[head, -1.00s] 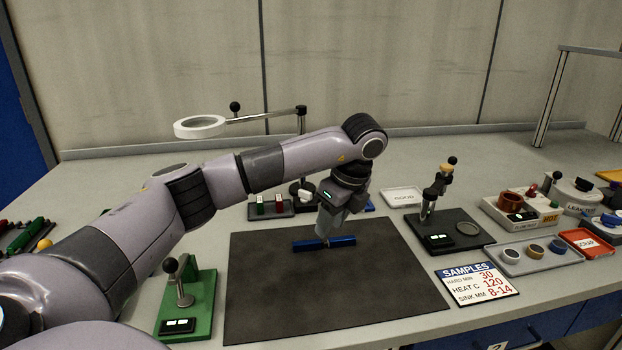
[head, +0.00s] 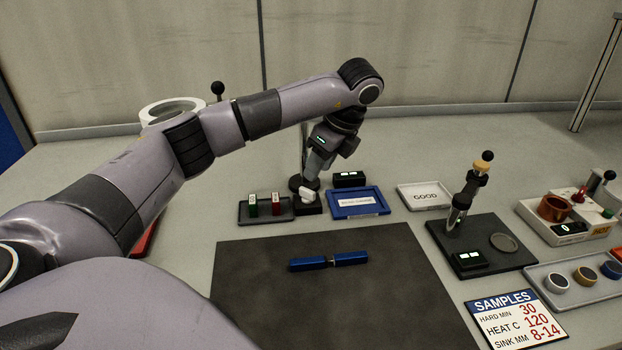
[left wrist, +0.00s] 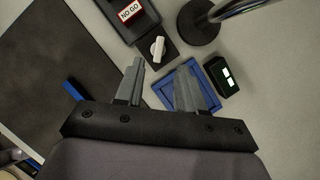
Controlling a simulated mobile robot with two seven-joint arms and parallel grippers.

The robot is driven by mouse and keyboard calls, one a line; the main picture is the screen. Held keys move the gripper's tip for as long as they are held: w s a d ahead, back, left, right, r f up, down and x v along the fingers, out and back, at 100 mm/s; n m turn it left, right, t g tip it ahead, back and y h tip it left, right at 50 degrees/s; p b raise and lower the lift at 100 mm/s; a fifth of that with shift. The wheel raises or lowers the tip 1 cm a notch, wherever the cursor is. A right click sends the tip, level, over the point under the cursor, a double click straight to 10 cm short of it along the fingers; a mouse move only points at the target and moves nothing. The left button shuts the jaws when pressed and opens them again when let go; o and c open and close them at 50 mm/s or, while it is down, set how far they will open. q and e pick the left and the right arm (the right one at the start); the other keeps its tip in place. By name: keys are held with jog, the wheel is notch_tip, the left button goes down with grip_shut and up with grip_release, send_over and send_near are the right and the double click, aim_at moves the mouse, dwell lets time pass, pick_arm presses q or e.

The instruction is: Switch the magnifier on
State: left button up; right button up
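The magnifier's white ring (head: 172,108) shows at the upper left in the head view, partly behind my left arm. I cannot tell whether it is lit. Its post stands on a round black base (left wrist: 198,24). Beside the base is a small black box with a white knob (left wrist: 157,47), which also shows in the head view (head: 307,193). My left gripper (left wrist: 160,68) is open and empty, its fingertips pointing towards the knob and apart from it. In the head view the left gripper (head: 313,172) hangs just above the knob. My right gripper is not in view.
A tray with green and red gauges (head: 265,210) is left of the knob; a blue tray (head: 358,208) and a black display box (head: 349,179) are right. A blue bar (head: 328,261) lies on the dark mat (head: 330,300). A tester stand (head: 467,190) is further right.

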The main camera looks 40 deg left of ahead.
aim_at(307, 190)
pick_arm(q)
jog(key=x, duration=0.7)
jog(key=shift+s+d, duration=0.1)
jog(key=shift+s, duration=0.05)
grip_shut()
